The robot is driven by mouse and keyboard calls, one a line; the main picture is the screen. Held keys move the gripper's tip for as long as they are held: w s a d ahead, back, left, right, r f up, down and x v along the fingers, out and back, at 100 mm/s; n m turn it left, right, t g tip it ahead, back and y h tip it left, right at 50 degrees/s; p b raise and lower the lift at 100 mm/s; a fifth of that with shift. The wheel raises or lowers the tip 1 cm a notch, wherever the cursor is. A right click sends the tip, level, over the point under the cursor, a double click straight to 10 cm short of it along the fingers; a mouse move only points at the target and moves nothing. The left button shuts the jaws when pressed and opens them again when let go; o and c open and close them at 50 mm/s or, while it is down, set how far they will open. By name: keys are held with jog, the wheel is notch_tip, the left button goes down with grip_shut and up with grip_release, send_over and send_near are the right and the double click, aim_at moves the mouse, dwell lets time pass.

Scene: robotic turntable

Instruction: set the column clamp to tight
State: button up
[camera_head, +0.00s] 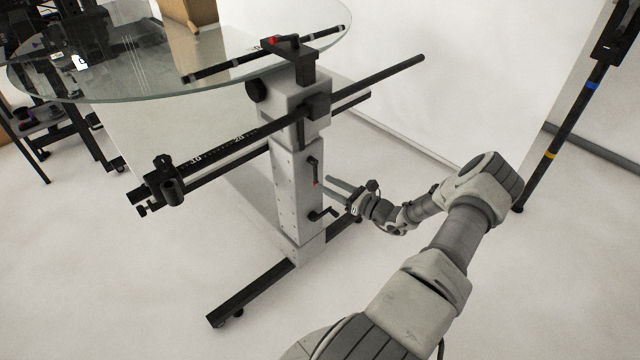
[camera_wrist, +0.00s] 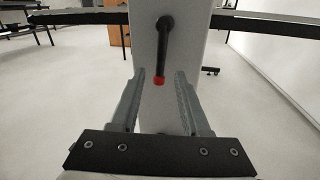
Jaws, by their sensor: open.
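The column clamp is a black lever with a red tip (camera_head: 314,168) on the side of the light grey column (camera_head: 291,200). In the wrist view the lever (camera_wrist: 163,45) hangs almost straight down, its red end lowest. My gripper (camera_head: 327,185) is open and empty, just right of the column. In the wrist view my two grey fingers (camera_wrist: 160,74) point at the column, and the red tip shows in the gap between their ends. I cannot tell whether either finger touches the lever.
A black crank (camera_head: 324,213) sits below the lever. Black horizontal rails (camera_head: 240,141) cross the column above it. A round glass tabletop (camera_head: 140,85) is at upper left. A dark foot (camera_head: 250,290) runs along the floor. A dark pole (camera_head: 565,120) stands at right.

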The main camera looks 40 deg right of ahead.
aim_at(317, 179)
jog(key=x, duration=0.3)
jog(key=shift+w, duration=0.2)
grip_shut()
jog(key=shift+a, duration=0.1)
dwell(1.2)
